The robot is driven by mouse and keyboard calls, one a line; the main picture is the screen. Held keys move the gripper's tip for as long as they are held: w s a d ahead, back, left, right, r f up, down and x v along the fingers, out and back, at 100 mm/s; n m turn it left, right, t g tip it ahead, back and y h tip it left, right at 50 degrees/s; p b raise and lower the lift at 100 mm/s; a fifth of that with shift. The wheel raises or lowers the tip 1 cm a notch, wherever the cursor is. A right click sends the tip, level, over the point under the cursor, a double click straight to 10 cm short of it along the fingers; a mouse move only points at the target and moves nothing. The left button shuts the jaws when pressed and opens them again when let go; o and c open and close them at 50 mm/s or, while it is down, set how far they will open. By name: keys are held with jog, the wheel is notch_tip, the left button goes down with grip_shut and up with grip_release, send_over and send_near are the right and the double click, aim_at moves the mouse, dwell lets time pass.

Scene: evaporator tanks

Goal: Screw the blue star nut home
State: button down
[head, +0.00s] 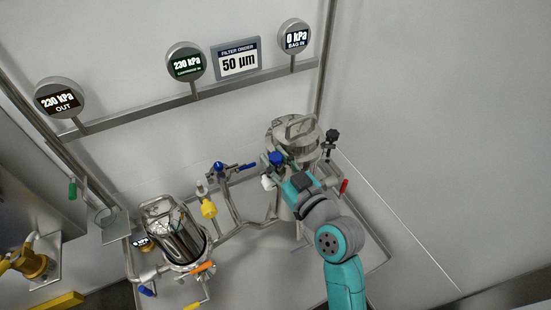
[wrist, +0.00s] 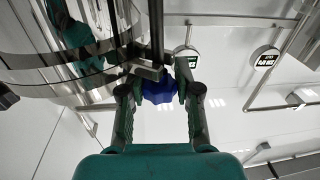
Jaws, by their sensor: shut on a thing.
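The blue star nut (wrist: 158,90) sits between my fingertips in the wrist view, beside a metal post and a small bracket at the edge of a shiny steel vessel. In the head view the blue star nut (head: 277,158) shows at the front of the lidded steel vessel (head: 297,131). My gripper (wrist: 160,92) is shut on the nut from both sides. In the head view my gripper (head: 279,168) reaches up to the nut, and my arm hides much of the vessel's body. The nut's thread and seat are hidden.
A black knob (head: 332,135) stands right of the vessel, with a red handle (head: 343,186) below. A second steel vessel (head: 175,233) stands lower left. A blue-handled valve (head: 219,168) and yellow fitting (head: 208,208) lie between. Gauges and a sign (head: 237,60) hang behind.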

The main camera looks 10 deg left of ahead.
jog(key=shift+f+m+t+h, duration=0.1)
jog(key=shift+m+t+h, duration=0.4)
jog(key=shift+m+h, duration=0.15)
jog(key=c, duration=1.1)
grip_release()
jog(key=shift+w+n+g+y, duration=0.1)
jog(key=shift+n+g+y, duration=0.3)
jog(key=shift+n+y, duration=0.15)
